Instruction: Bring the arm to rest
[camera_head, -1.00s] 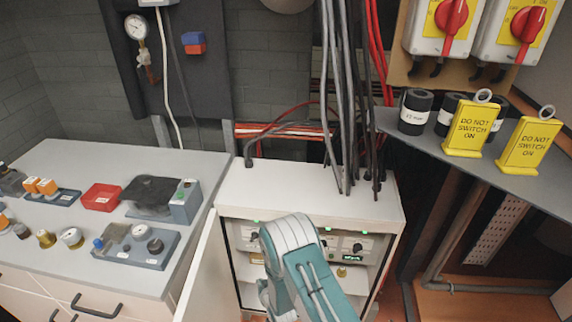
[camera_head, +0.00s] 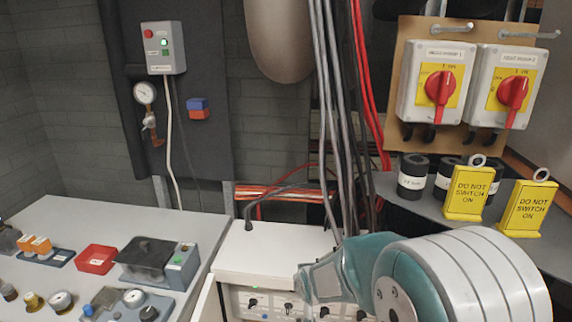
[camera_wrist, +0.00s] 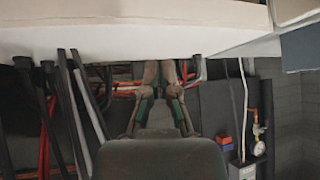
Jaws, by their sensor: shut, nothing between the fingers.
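My gripper (camera_wrist: 160,75) shows in the wrist view, its two fingers close together and shut with nothing between them. The wrist view looks upside down. My teal and white arm (camera_head: 440,275) fills the lower right of the head view, folded near the camera. The gripper itself cannot be made out in the head view. In the wrist view the fingers point towards the cables and the pale cabinet edge; whether they are near them I cannot tell.
A white cabinet (camera_head: 262,248) with a lit control panel stands behind my arm. A grey worktop (camera_head: 120,222) with small parts is left. Two red-handled switches (camera_head: 437,88) and yellow "DO NOT SWITCH ON" tags (camera_head: 470,192) are right.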

